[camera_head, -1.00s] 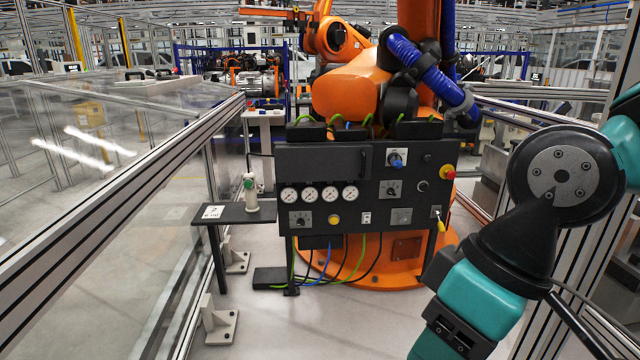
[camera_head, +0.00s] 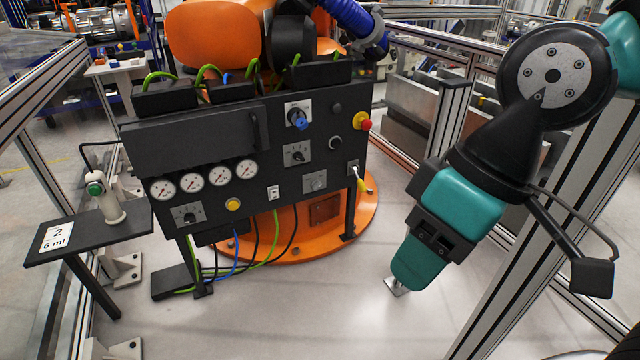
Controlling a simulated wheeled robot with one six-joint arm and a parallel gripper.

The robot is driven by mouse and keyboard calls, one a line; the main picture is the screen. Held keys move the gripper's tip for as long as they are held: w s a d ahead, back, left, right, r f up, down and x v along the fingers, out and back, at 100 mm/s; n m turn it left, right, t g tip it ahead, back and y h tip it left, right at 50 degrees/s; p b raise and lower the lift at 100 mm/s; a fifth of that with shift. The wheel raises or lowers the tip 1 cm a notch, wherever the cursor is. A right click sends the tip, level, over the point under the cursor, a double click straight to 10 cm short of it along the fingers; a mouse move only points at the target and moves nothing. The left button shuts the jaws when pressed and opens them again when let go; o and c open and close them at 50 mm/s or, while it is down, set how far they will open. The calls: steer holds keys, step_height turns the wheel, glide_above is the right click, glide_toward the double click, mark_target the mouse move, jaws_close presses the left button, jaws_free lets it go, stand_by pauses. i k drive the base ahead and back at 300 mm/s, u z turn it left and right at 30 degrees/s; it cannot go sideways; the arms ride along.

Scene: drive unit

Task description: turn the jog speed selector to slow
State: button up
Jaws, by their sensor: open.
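The dark control panel (camera_head: 250,185) stands near the middle, tilted in the picture. Several rotary controls show on it. One black selector on a grey plate (camera_head: 297,155) is right of centre, and another black selector on a grey plate (camera_head: 187,215) is at the lower left. A blue knob (camera_head: 298,117) is at the upper right, and a grey plate (camera_head: 315,182) is below. Their labels are too small to read, so I cannot tell which is the jog speed selector or its setting. My teal and black arm is at the right, apart from the panel.
A red button (camera_head: 366,125) and a yellow-tagged key (camera_head: 361,180) are at the panel's right edge. Fence posts border the right. The floor in front is clear.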

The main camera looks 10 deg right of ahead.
mark_target(315, 184)
steer(key=u, duration=0.2)
steer(key=i, duration=1.35)
steer(key=u, duration=0.25)
